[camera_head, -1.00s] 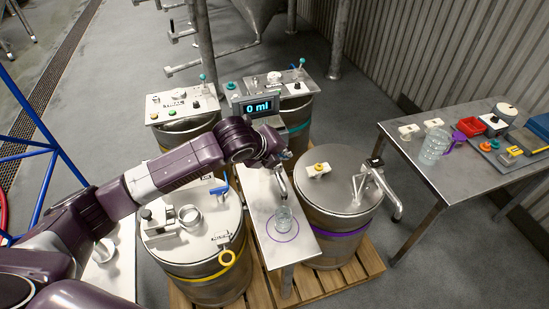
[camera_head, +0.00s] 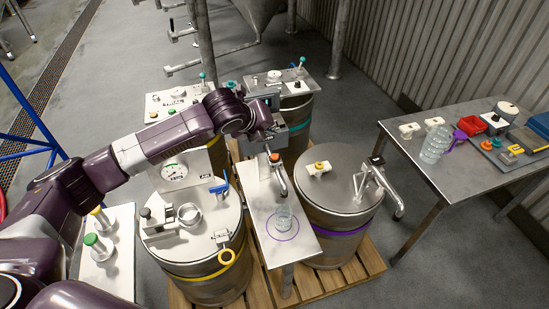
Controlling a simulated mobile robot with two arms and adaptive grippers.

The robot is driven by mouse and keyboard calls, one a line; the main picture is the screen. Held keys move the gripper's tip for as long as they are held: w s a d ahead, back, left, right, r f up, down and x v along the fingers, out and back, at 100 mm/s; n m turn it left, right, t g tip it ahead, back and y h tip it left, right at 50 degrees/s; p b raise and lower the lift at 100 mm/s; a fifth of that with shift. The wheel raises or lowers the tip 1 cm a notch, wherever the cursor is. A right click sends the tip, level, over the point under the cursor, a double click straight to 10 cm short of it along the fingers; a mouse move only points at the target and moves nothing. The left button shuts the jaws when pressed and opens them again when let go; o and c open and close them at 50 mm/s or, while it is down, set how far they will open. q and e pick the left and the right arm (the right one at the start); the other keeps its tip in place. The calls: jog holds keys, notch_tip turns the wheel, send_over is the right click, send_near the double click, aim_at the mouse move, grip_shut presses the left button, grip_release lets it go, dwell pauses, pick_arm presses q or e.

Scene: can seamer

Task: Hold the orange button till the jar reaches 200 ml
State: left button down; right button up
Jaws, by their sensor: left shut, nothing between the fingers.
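My left gripper (camera_head: 268,138) is shut and empty, at the end of the purple arm from the left. It is just above a small orange button (camera_head: 274,157) at the filling spout over the narrow metal table (camera_head: 260,205). I cannot tell whether the fingertips touch the button. A clear jar (camera_head: 284,217) stands upright inside a purple ring on that table, below the spout. I see no clear liquid level in it. The display behind the spout is largely covered by my arm, so its reading is hidden. My right gripper is not in view.
Lidded drums stand close on both sides, one with a yellow knob (camera_head: 319,166) and a lever (camera_head: 390,192), another with a pressure gauge (camera_head: 175,172). A side table (camera_head: 452,180) at right holds another clear jar (camera_head: 435,144), a red bin (camera_head: 470,125) and tools.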

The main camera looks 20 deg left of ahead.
pick_arm(q)
jog(key=b, duration=0.6)
send_over(273, 157)
notch_tip(273, 157, down, 6)
jog(key=shift+r, duration=0.2)
jog(key=shift+f, duration=1.1)
jog(key=shift+f, duration=0.1)
jog(key=shift+f, duration=0.35)
jog(key=shift+f, duration=0.5)
dwell(4.8)
